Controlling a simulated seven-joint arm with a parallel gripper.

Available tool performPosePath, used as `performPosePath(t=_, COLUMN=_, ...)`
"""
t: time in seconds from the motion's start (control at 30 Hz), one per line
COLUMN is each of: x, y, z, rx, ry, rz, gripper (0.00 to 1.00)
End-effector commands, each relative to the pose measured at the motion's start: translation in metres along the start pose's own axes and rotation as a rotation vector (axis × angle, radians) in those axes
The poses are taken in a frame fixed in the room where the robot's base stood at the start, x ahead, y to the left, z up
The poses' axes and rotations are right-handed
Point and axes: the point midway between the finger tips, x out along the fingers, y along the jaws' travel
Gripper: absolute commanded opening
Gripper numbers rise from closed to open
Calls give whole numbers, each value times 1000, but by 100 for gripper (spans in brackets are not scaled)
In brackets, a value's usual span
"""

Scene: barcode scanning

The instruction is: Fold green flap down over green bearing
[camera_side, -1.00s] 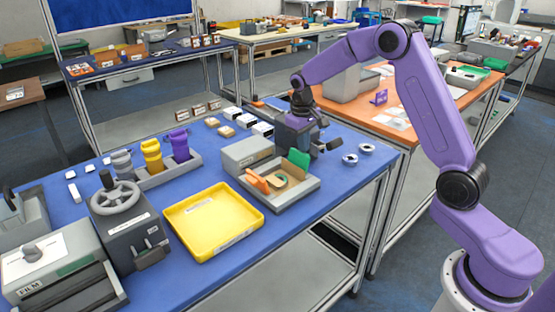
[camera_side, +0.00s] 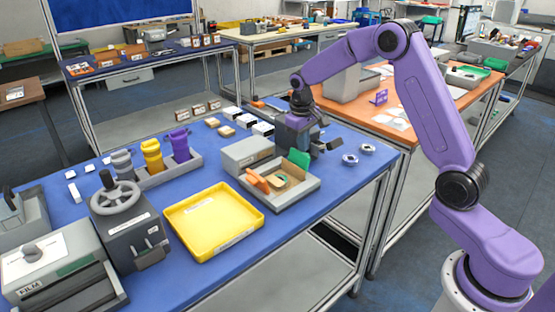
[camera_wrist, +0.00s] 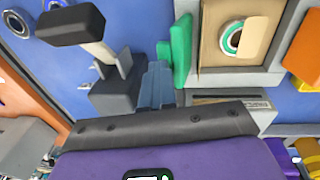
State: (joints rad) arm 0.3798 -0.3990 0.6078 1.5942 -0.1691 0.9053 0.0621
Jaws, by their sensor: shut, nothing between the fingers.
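The green flap (camera_side: 299,158) stands upright at the back right edge of a grey tray fixture (camera_side: 303,190). In the wrist view the flap (camera_wrist: 181,48) shows edge-on, beside a tan holder. The green bearing (camera_wrist: 232,38), a ring with a green band, sits in that holder with a tan piece over part of it. In the side view the bearing (camera_side: 280,182) is small and partly hidden. My gripper (camera_wrist: 157,88) is shut and empty, close to the left of the flap in the wrist view. I cannot tell whether they touch. In the side view its fingertips are hard to make out.
An orange flap (camera_side: 258,182) stands at the fixture's left. A dark device with a pale lever (camera_wrist: 92,45) is close left of my fingers in the wrist view. Two rings (camera_side: 358,153) lie on the blue table to the right. A yellow tray (camera_side: 213,252) stands in front.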

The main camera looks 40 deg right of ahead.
Motion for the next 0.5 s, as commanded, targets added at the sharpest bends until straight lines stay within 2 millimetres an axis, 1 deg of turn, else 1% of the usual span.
performPosePath(t=0.03, x=13, y=-55, z=8, rx=54, ry=-44, rz=-137, gripper=0)
performPosePath(t=0.5, x=5, y=-24, z=9, rx=56, ry=-46, rz=-139, gripper=0)
